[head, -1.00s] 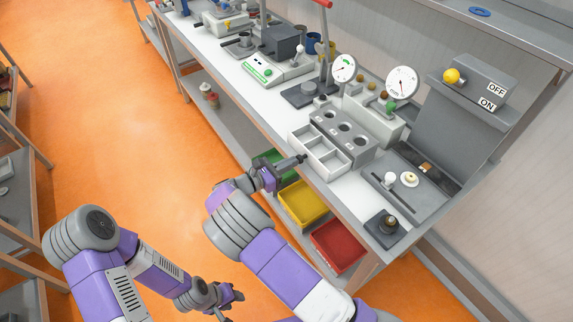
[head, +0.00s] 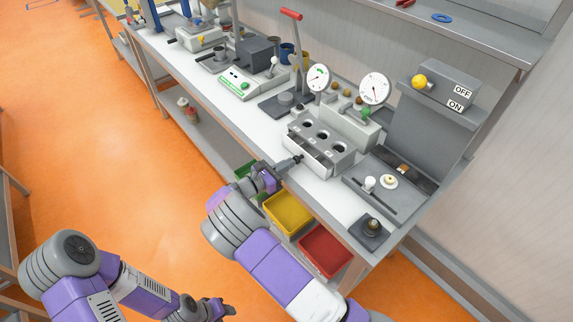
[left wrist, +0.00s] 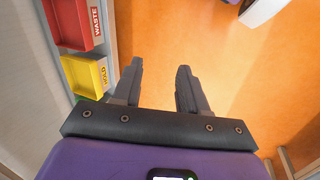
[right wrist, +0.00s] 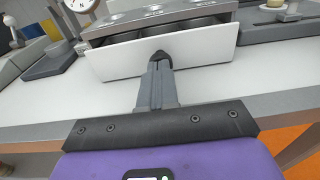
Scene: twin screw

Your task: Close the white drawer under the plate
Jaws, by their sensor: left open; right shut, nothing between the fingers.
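The white drawer (head: 311,163) sits under the grey plate with round holes (head: 331,137) on the bench. In the right wrist view the drawer front (right wrist: 205,57) stands out a little from under the plate (right wrist: 150,14), with a dark gap along its top. My right gripper (head: 298,158) is shut and empty, its tips (right wrist: 160,58) at the drawer front, seemingly touching it. My left gripper (head: 230,309) is open and empty, low over the floor, away from the bench; its fingers (left wrist: 160,68) show apart in the left wrist view.
Yellow (head: 288,210) and red (head: 325,249) bins sit below the bench edge. Dial gauges (head: 374,89) stand behind the plate. A grey fixture (head: 382,195) lies to its right, and a scale (head: 247,85) stands further left. The orange floor at left is open.

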